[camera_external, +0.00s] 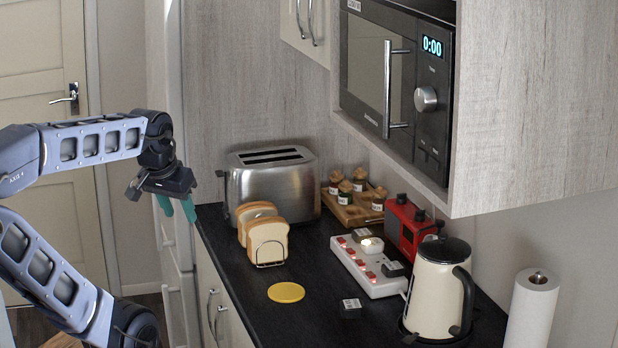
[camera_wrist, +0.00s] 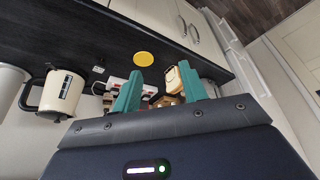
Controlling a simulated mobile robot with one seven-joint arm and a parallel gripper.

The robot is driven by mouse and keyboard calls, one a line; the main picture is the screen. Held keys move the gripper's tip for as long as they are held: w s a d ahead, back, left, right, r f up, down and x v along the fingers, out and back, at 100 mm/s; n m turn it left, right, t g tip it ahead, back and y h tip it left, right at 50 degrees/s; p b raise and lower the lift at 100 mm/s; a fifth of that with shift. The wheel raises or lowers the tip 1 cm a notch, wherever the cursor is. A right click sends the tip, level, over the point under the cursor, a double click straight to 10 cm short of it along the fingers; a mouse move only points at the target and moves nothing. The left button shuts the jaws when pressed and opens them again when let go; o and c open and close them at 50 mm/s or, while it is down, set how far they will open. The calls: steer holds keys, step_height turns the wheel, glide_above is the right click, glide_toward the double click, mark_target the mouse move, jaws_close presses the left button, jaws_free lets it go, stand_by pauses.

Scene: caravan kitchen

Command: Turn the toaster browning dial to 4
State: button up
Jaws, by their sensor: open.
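The silver toaster (camera_external: 285,187) stands at the far end of the dark counter in the external view, with two slots on top. A small dark lever sticks out at its left end (camera_external: 220,173). I cannot make out the browning dial or its setting. My gripper (camera_external: 178,208) hangs in the air left of the toaster, past the counter's edge, its teal fingers pointing down and apart. It is open and empty. In the wrist view, the fingers (camera_wrist: 161,69) are spread; the toaster cannot be made out there.
Bread slices in a wire rack (camera_external: 267,240) stand in front of the toaster. A yellow disc (camera_external: 286,292), spice jars on a wooden rack (camera_external: 352,214), a power strip (camera_external: 364,268), a red device (camera_external: 408,226) and a cream kettle (camera_external: 436,290) share the counter. A microwave (camera_external: 392,82) hangs above.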

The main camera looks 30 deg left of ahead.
steer(key=w+a+f+n+h, duration=0.2)
steer(key=w+n, duration=0.3)
steer(key=w, duration=0.4)
steer(key=w+a+f+n+g+h, duration=0.1)
steer(key=w+a+f+n+h, duration=0.15)
steer(key=w+n, duration=0.45)
steer(key=w+a+f+n+h, duration=0.1)
steer(key=w+a+n+h, duration=0.15)
steer(key=w, duration=0.85)
steer(key=n+t+h, duration=0.2)
steer(key=n+t, duration=0.5)
steer(key=n, duration=0.7)
glide_toward(227, 216)
steer(key=x, duration=0.7)
steer(key=shift+w+a+f, duration=0.25)
steer(key=shift+w+a, duration=0.05)
steer(key=shift+w, duration=0.1)
jaws_close()
